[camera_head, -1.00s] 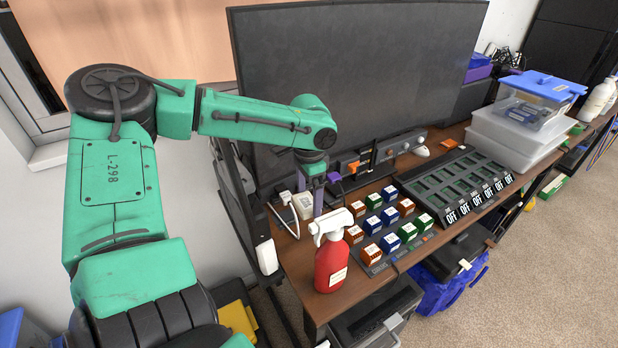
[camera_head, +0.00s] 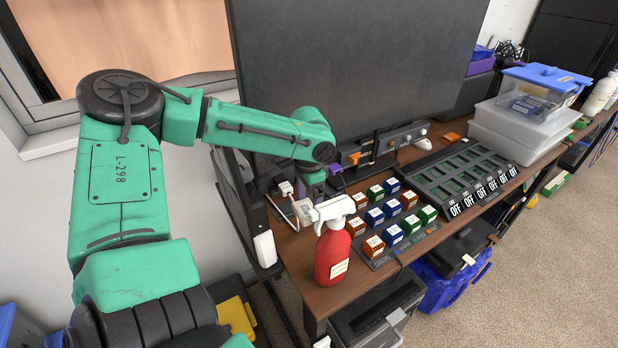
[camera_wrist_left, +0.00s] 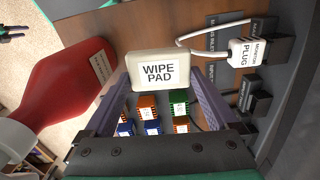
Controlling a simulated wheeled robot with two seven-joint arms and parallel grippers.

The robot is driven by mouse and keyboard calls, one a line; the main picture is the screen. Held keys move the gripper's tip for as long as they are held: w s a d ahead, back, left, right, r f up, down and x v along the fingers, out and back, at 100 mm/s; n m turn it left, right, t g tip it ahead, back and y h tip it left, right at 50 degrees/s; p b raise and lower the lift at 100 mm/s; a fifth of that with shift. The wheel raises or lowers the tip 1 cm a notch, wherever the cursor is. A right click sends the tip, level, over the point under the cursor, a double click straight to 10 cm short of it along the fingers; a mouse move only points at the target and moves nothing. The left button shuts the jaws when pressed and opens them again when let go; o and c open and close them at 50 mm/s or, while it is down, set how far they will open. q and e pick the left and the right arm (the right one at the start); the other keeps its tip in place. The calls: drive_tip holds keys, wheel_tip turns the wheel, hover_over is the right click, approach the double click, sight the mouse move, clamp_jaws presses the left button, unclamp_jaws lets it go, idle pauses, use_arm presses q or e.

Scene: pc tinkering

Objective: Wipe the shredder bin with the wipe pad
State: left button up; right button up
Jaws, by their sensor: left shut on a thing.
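My left gripper (camera_head: 311,184) is low over the desk's left end, behind the red spray bottle (camera_head: 332,253). In the left wrist view its purple fingers (camera_wrist_left: 157,84) are shut on the white wipe pad (camera_wrist_left: 158,72), with its label facing the camera. The pad partly shows beside the bottle in the head view (camera_head: 303,212). A dark grey bin (camera_head: 372,315) under the desk's front may be the shredder bin; I cannot read a label. A small dark, forked part (camera_wrist_left: 12,32) at the wrist view's edge may be my right gripper, too small to judge.
Several coloured switch blocks (camera_head: 393,235) stand right of the bottle. A monitor plug (camera_wrist_left: 243,52) and its white cable are close to the pad. A large monitor (camera_head: 350,70) stands behind. A slotted panel (camera_head: 460,175) and clear boxes (camera_head: 520,130) fill the right side.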

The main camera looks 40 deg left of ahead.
use_arm(q)
drive_tip(key=b, duration=0.4)
hover_over(309, 239)
drive_tip(key=shift+w+a+f, duration=0.1)
drive_tip(key=shift+f, duration=2.6)
drive_tip(key=shift+p, duration=0.3)
drive_tip(key=o, duration=0.8)
drive_tip(key=shift+o, duration=0.2)
drive_tip(key=shift+f+b, duration=1.55)
drive_tip(key=shift+f, duration=0.7)
